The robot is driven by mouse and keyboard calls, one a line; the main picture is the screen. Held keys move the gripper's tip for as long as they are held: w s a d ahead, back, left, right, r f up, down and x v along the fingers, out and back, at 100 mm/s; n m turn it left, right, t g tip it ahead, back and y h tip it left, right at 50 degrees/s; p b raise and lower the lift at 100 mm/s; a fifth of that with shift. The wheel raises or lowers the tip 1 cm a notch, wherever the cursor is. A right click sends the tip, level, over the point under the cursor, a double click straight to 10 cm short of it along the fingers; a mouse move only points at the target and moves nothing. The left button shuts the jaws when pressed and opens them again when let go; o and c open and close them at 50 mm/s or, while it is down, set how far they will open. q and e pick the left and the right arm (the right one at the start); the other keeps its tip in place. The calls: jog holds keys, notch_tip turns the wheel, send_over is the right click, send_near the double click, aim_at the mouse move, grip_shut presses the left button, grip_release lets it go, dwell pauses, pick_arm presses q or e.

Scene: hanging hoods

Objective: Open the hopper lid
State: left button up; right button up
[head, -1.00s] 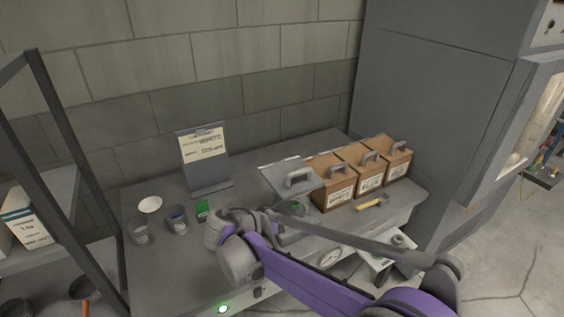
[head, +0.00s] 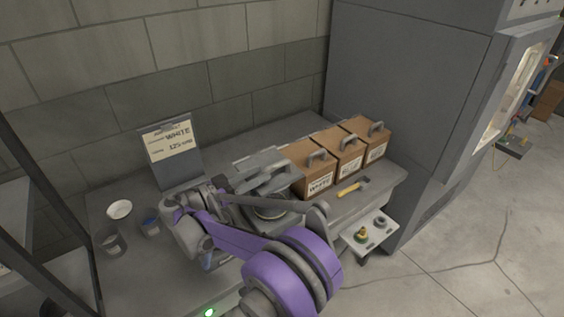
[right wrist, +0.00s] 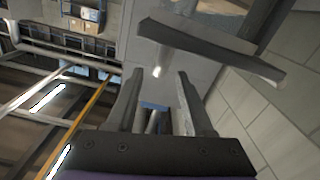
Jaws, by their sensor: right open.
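The hopper lid (head: 270,160) is a grey plate with a grey handle, at the middle of the bench in the head view. It appears raised and tilted. My purple right arm passes in front of the hopper below it and hides much of it. My right gripper (right wrist: 160,74) is open in the right wrist view, with no lid handle between its fingers. A grey plate (right wrist: 210,45) crosses beyond the fingertips there; I cannot tell whether it is the lid. My left gripper is out of view.
Several brown boxes (head: 348,157) with handles stand right of the lid, with a yellow-handled tool (head: 352,188) before them. A clipboard (head: 170,150) stands behind. A white dish (head: 119,209) and dark cups (head: 111,242) are at the left. A grey cabinet (head: 400,100) bounds the right.

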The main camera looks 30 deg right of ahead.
aim_at(284, 163)
jog(key=d, duration=0.8)
jog(key=shift+w+d+p, duration=0.3)
jog(key=shift+p, duration=0.1)
grip_shut()
dwell(0.9)
